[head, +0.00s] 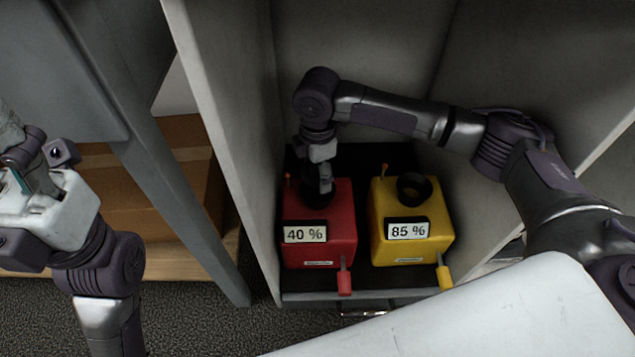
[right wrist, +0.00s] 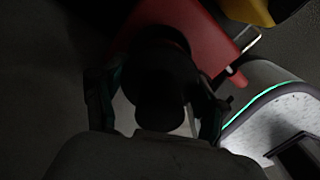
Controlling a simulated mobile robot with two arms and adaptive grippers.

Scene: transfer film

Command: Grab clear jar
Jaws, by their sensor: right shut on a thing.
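I cannot make out a clear jar in either view. My right gripper (head: 320,180) points down over the top of a red box (head: 335,215) labelled 40 %. In the right wrist view its fingers (right wrist: 155,105) stand on either side of a dark round thing (right wrist: 160,75) and are shut on it.
A red handle (head: 344,283) and a yellow handle (head: 445,277) stick out in front.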

